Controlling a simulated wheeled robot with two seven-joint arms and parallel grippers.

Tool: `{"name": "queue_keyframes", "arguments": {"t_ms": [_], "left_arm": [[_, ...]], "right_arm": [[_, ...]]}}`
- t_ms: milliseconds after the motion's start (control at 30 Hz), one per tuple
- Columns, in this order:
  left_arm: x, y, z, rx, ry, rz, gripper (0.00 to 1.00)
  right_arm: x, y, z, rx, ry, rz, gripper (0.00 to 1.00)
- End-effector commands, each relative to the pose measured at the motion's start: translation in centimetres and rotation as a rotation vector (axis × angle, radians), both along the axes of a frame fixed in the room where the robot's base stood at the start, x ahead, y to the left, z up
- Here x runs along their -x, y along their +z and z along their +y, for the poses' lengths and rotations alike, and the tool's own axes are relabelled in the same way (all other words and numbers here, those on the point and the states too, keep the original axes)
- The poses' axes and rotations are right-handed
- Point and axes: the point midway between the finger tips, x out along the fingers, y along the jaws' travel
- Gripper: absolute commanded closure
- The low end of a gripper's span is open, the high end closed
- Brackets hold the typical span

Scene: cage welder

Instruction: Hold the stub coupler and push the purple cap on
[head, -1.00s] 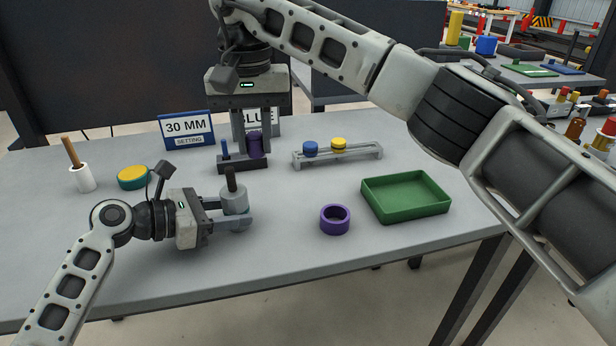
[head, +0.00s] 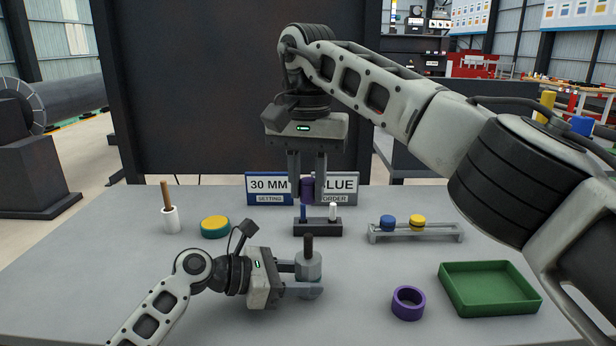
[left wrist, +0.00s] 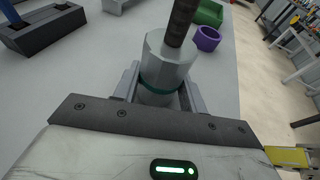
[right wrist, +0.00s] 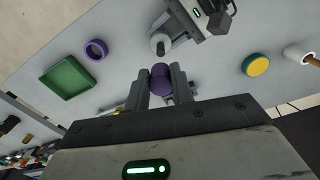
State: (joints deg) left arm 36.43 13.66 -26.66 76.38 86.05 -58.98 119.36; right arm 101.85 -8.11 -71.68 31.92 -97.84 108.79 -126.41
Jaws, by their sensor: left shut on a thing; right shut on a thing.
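The stub coupler (head: 308,264) is a grey round piece with a dark stub pointing up. My left gripper (head: 305,278) is shut on it, low over the front middle of the table. In the left wrist view the coupler (left wrist: 167,62) shows a dark green band between the fingers. The purple cap (head: 307,189) is between the fingers of my right gripper (head: 306,182), which is shut on it above the dark peg block (head: 318,228). The right wrist view shows the cap (right wrist: 161,78) apart from the coupler (right wrist: 160,44).
A purple ring (head: 408,303) and a green tray (head: 488,312) lie to the right. A grey rack (head: 415,236) holds a blue and a yellow cap. A yellow-green disc (head: 215,226) and a white holder (head: 170,222) stand left. Signs (head: 268,188) stand behind the block.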

Motion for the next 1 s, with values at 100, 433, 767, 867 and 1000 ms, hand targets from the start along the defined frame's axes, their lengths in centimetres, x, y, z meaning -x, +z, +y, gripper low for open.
{"name": "queue_keyframes", "arguments": {"t_ms": [100, 433, 767, 867, 1000], "left_arm": [[0.0, 0.0, 0.0, 0.0, -0.001, 0.0, 0.87], [0.0, 0.0, 0.0, 0.0, -0.001, 0.0, 0.87], [0.0, 0.0, 0.0, 0.0, 0.0, 0.0, 0.87], [0.0, 0.0, 0.0, 0.0, 0.0, 0.0, 0.87], [0.0, 0.0, 0.0, 0.0, 0.0, 0.0, 0.87]], "right_arm": [[0.0, -1.2, -0.1, 0.0, -0.001, 0.001, 0.96], [0.0, -4.3, 0.0, 0.0, -0.001, 0.001, 0.96], [0.0, -5.7, -0.1, -0.001, -0.002, 0.0, 0.96], [0.0, -5.7, 0.0, -0.001, -0.001, 0.0, 0.96], [0.0, -5.7, 0.0, -0.001, -0.001, 0.0, 0.96]]}}
